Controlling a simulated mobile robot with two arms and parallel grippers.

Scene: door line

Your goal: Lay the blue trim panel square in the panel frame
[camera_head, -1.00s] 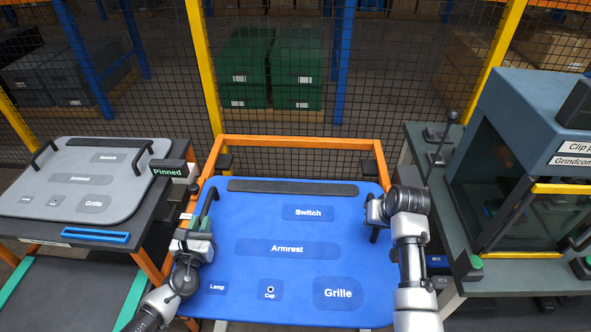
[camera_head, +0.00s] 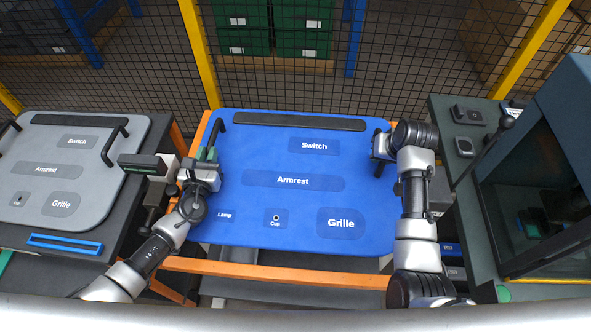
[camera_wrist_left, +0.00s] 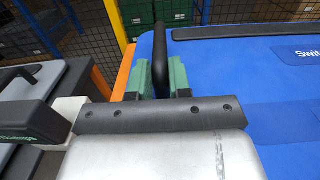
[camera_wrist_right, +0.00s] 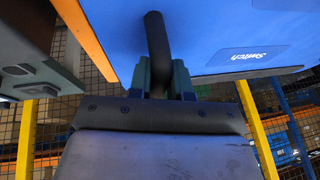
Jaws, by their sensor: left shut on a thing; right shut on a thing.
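The blue trim panel (camera_head: 270,205) lies face up over the orange panel frame (camera_head: 275,273) in the head view, with labels Switch, Armrest, Lamp, Cup and Grille. My left gripper (camera_head: 207,158) is shut on the black handle at the panel's left edge; the left wrist view shows this handle (camera_wrist_left: 161,65) between green fingertips. My right gripper (camera_head: 380,150) is at the panel's right edge; the right wrist view shows its fingers shut on the other handle (camera_wrist_right: 156,50). The frame's front bar shows below the panel. I cannot tell whether the panel touches the frame.
A grey panel (camera_head: 75,165) with black handles lies on a dark table at the left, with a blue tray-like bar (camera_head: 65,244). A cabinet (camera_head: 545,170) and bench (camera_head: 460,115) stand at the right. A mesh fence (camera_head: 290,75) closes the back.

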